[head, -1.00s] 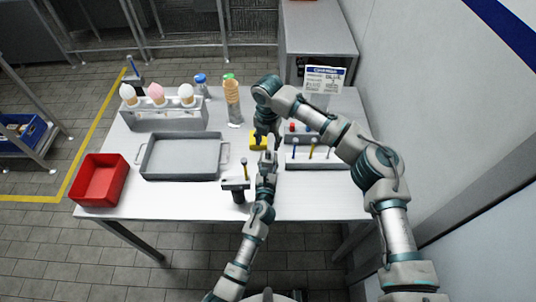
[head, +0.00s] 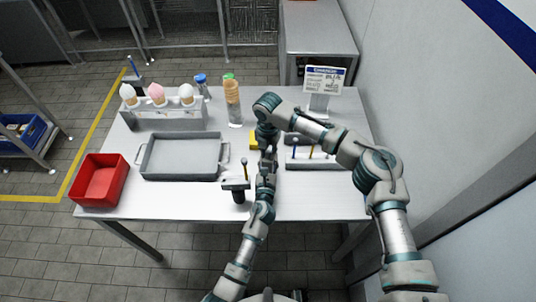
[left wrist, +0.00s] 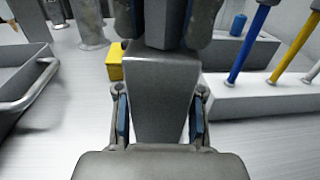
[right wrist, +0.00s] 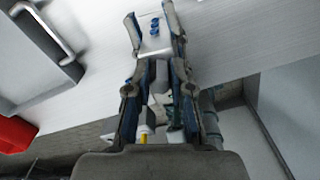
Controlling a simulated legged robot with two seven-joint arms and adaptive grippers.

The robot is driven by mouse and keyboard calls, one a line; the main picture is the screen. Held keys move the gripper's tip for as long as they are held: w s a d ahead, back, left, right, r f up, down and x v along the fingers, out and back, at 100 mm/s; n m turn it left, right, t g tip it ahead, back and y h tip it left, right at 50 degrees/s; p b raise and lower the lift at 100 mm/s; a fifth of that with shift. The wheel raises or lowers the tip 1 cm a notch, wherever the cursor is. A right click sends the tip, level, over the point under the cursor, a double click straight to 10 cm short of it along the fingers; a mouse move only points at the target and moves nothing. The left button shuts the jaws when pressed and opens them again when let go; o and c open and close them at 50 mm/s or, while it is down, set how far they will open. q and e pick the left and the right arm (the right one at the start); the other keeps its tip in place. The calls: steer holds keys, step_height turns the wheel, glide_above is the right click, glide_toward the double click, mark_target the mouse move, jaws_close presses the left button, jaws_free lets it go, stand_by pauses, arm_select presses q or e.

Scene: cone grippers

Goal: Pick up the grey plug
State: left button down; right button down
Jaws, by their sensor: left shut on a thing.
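A grey block, which I take for the grey plug (left wrist: 160,95), stands between the fingers of my left gripper (left wrist: 158,118), which is shut on it. In the head view my left gripper (head: 267,162) is over the table, and the plug is hidden between the two hands. My right gripper (head: 266,146) is right above it, its fingers close to the plug's upper end in the left wrist view. In the right wrist view the right gripper (right wrist: 155,40) has its fingers apart; whether they touch the plug is hard to tell.
A grey tray (head: 148,166) and red bin (head: 90,187) are at the left. A yellow block (left wrist: 114,62) is close by. A white rack (head: 312,165) with coloured sticks is to the right. The front-right tabletop is clear.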

mark_target(268, 151)
steer(key=shift+r, duration=0.1)
step_height(268, 151, up, 10)
steer(key=shift+f, duration=0.1)
arm_select(q)
steer(key=c, duration=0.6)
jaws_free()
steer(key=shift+c, duration=0.2)
steer(key=shift+s, duration=0.1)
steer(key=s, duration=0.7)
steer(key=s+a, duration=0.1)
steer(key=s, duration=0.3)
steer(key=shift+s+f, duration=0.1)
steer(key=shift+s, duration=0.25)
steer(key=shift+s, duration=0.1)
